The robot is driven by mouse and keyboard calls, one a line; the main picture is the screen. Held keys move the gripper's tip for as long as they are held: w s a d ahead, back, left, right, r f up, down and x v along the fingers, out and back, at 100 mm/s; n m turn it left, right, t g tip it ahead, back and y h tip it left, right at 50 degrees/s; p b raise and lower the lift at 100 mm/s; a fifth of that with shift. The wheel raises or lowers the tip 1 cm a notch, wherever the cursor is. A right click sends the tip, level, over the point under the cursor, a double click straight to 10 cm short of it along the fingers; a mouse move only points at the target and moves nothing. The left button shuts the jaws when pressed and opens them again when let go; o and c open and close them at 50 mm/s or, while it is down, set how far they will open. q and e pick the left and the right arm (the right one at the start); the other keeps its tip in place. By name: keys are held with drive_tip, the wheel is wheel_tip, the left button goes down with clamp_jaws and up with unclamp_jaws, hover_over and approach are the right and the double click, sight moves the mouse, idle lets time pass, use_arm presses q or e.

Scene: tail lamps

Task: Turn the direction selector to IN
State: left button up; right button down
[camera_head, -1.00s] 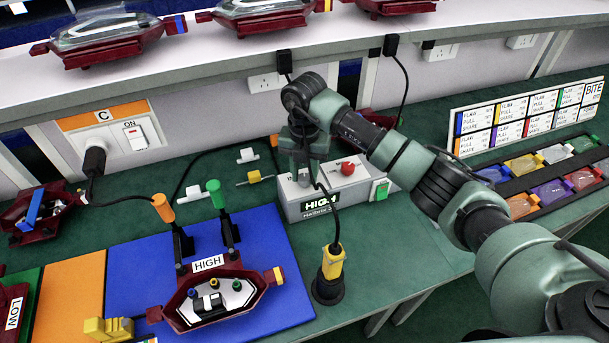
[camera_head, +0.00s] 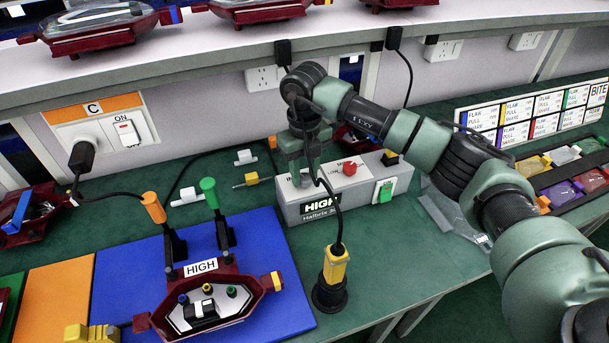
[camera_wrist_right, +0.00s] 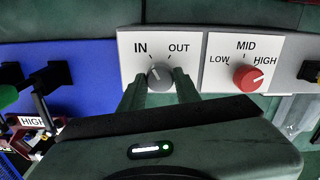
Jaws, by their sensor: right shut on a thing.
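The direction selector (camera_wrist_right: 160,75) is a small grey knob on a white panel marked IN at upper left and OUT at upper right. Its pointer appears to lean up and slightly left, towards IN. My right gripper (camera_wrist_right: 161,84) is shut on this knob, one finger on each side. In the head view my right gripper (camera_head: 298,178) reaches down onto the left part of the grey control box (camera_head: 325,207), and the knob is hidden there. My left gripper is not in view.
A red knob (camera_wrist_right: 249,78) marked LOW, MID, HIGH sits right of the selector. A green switch (camera_head: 384,190) is on the box's right end. A yellow plug (camera_head: 335,264) in a black holder stands in front. A lamp (camera_head: 208,300) lies on the blue mat (camera_head: 120,265).

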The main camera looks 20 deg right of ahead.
drive_tip(key=shift+r, duration=0.1)
idle(0.3)
drive_tip(key=c, duration=1)
unclamp_jaws()
